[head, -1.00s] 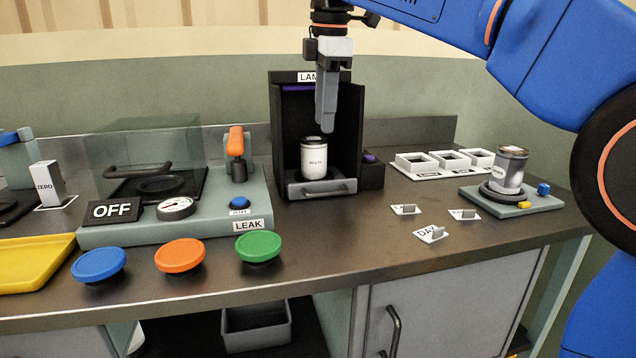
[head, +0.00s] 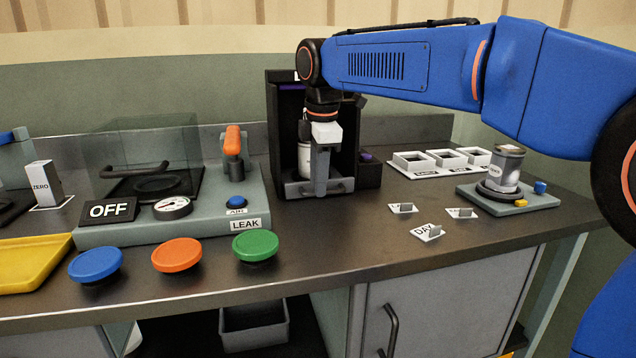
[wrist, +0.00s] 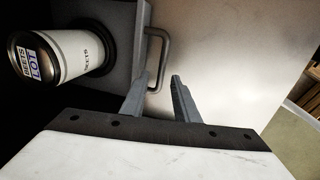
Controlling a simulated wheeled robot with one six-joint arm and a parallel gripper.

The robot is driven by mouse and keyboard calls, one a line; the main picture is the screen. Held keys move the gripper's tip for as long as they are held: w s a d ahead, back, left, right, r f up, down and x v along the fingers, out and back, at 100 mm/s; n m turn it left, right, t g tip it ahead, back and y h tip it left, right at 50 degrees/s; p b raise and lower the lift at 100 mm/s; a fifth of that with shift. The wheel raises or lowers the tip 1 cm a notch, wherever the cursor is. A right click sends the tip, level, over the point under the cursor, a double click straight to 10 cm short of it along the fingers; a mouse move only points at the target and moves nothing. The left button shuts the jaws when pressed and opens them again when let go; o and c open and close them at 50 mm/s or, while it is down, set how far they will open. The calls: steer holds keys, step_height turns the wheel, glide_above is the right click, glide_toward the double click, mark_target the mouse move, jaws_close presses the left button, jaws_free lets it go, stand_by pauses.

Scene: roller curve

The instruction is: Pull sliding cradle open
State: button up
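The grey sliding cradle (head: 294,188) is at the foot of the black lamp box (head: 370,172) in the head view. It also shows in the wrist view (wrist: 124,25). A white can labelled BEETS (wrist: 72,52) stands on it; in the head view my gripper partly covers the can (head: 304,155). My gripper (head: 320,192) points down in front of the cradle. In the wrist view my gripper (wrist: 160,77) is open, with a gap between its fingers. The cradle's curved handle (wrist: 165,42) is at that gap, near the left finger; contact cannot be told.
Left of the box is the leak tester (head: 215,215) with its orange lever (head: 232,140). Blue, orange and green buttons (head: 256,245) line the front. Small tag cards (head: 428,232) lie on the right, with a can on a stand (head: 503,170) beyond. The counter before the cradle is clear.

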steer(key=shift+w+f, duration=0.1)
steer(key=shift+f, duration=0.4)
jaws_close()
steer(key=s+d, duration=0.1)
steer(key=s, duration=0.3)
steer(key=s+d, duration=0.1)
steer(key=s, duration=0.4)
steer(key=s+d, duration=0.2)
steer(key=s, duration=0.2)
steer(key=shift+s, duration=0.3)
jaws_free()
steer(key=shift+r, duration=0.1)
